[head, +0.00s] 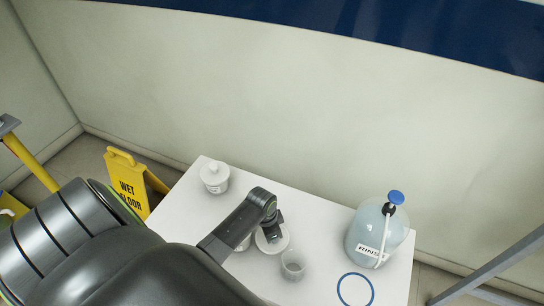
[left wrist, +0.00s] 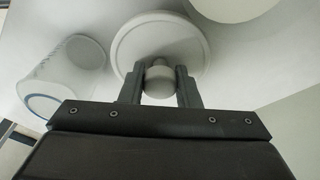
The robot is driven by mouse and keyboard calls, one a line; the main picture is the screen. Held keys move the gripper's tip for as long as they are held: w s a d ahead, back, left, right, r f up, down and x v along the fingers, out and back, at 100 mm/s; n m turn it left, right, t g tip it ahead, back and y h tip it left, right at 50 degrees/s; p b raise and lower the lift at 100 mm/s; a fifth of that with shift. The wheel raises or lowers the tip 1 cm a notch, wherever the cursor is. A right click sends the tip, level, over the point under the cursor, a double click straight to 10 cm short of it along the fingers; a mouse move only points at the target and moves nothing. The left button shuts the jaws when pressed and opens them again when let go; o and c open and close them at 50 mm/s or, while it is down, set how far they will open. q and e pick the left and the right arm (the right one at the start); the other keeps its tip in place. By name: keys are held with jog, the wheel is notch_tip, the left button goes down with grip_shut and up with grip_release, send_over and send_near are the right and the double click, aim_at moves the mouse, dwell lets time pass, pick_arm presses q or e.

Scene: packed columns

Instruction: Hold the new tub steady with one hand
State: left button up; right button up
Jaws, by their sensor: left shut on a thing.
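My left gripper (head: 271,222) is shut on the knob (left wrist: 158,80) of a round white lid (head: 272,241). The lid's disc (left wrist: 160,45) shows flat beyond the fingers in the left wrist view; I cannot tell whether it touches the table. A white tub (head: 245,244) stands beside the lid, mostly hidden behind my left arm. Another white tub (head: 215,182) stands upright at the table's back left with a knobbed lid on it. No label tells me which tub is the new one. My right gripper is not in view.
A large bottle marked RINSE (head: 362,232) with a blue pump stands at the right. A yellow wet-floor sign (head: 126,180) stands left of the white table (head: 310,205).

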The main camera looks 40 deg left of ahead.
pick_arm(q)
jog(key=shift+f+b, duration=0.35)
jog(key=shift+f, duration=1.55)
jog(key=shift+f, duration=0.1)
jog(key=o, duration=1.1)
jog(key=r+p, duration=0.1)
jog(key=r, duration=0.3)
jog(key=s+r, duration=0.1)
jog(key=r, duration=0.3)
jog(key=a+r+p, duration=0.1)
jog(key=r, duration=0.3)
jog(key=shift+s+r+p, duration=0.1)
jog(key=shift+s+p, duration=0.2)
